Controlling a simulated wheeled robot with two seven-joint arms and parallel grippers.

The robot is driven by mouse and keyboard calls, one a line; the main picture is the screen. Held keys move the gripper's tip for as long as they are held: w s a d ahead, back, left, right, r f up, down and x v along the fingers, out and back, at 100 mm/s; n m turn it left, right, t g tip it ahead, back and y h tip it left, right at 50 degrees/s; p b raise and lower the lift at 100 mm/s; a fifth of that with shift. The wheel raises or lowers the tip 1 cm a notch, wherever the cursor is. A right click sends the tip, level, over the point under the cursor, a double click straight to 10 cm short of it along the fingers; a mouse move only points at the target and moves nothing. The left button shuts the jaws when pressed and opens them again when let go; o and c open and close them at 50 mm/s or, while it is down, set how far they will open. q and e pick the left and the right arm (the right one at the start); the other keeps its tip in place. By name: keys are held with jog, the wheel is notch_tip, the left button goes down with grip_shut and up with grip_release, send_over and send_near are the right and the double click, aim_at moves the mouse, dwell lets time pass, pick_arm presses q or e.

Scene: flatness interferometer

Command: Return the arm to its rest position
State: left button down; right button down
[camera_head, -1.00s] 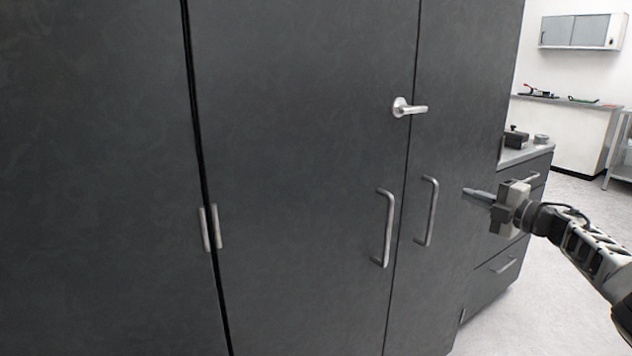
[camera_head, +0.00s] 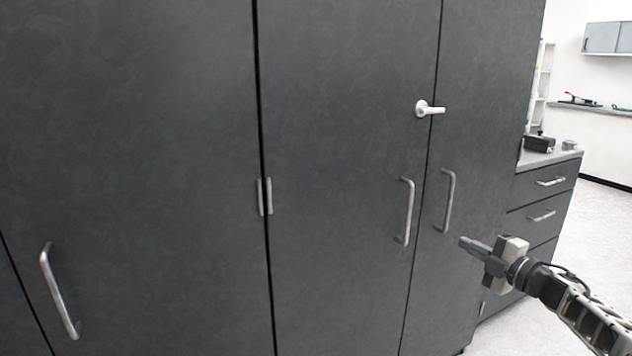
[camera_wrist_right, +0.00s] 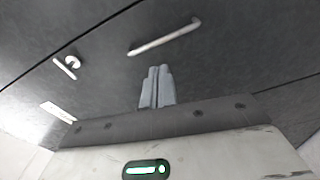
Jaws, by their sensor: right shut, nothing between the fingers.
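My right gripper (camera_head: 474,246) is in front of the dark cabinet (camera_head: 340,270), at the lower right of the head view. Its fingers are together and hold nothing. Its tips lie just below a vertical bar handle (camera_head: 448,201) in the picture, and I see no contact. In the right wrist view the shut fingers (camera_wrist_right: 156,86) point toward the dark cabinet face, with a bar handle (camera_wrist_right: 165,38) above them. My left gripper is not in view.
The tall cabinet fills most of the head view. A lever handle (camera_head: 430,109) and another bar handle (camera_head: 407,212) stick out from its doors. A drawer unit with a counter (camera_head: 548,159) stands at the right. Open floor (camera_head: 600,230) shows beyond it.

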jog(key=s+a+f+m+h+p, duration=0.2)
jog(key=s+a+f+m, duration=0.9)
jog(key=s+a+f, duration=0.8)
pick_arm(q)
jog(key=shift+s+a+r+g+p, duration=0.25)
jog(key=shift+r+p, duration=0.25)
jog(key=shift+p, duration=0.25)
pick_arm(e)
jog(key=s+r+m+g+h, duration=0.1)
jog(key=s+m, duration=0.3)
jog(key=s, duration=0.6)
jog(key=s+a+r+m+g+h, duration=0.1)
jog(key=s+m, duration=0.4)
jog(key=s, duration=0.6)
jog(key=r+g+h, duration=0.1)
jog(key=g, duration=0.1)
jog(key=shift+a+g+h, duration=0.15)
jog(key=shift+g+h, duration=0.25)
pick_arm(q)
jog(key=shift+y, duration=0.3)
